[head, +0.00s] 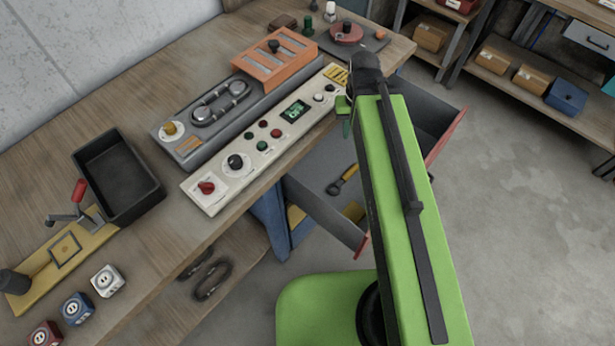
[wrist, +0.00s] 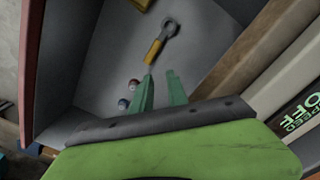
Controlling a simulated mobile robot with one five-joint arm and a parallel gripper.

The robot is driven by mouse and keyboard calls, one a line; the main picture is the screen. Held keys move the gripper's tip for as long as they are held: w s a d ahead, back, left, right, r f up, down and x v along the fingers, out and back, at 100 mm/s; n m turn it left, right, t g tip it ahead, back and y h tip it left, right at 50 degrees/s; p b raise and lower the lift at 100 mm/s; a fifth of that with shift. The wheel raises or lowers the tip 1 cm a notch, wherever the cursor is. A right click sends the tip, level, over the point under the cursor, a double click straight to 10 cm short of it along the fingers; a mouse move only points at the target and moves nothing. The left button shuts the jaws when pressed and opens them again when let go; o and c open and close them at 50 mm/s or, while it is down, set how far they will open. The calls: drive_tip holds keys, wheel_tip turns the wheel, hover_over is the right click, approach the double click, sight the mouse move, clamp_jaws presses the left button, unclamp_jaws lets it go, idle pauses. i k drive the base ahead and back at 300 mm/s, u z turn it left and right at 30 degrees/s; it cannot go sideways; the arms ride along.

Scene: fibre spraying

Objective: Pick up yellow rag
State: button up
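A small yellow piece that looks like the yellow rag (head: 353,211) lies in the open drawer near its front, partly hidden by my arm in the head view. In the wrist view only an edge of a yellow thing (wrist: 142,4) shows at the top, cut off by the frame. My gripper (wrist: 160,78) is over the drawer, its two green fingers apart with nothing between them. It is apart from the yellow piece. In the head view my arm hides most of the gripper.
The open grey drawer (head: 325,215) has raised walls and a red front. A wrench with a yellow handle (head: 343,180) lies inside it; two small round things (wrist: 128,94) lie near my fingers. The control panel (head: 262,140) on the bench is close beside my gripper.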

sight(355, 213)
drive_tip(key=u, duration=0.3)
drive_tip(key=k, duration=1.3)
drive_tip(key=u, duration=1.15)
drive_tip(key=i, duration=0.8)
drive_tip(key=u, duration=0.05)
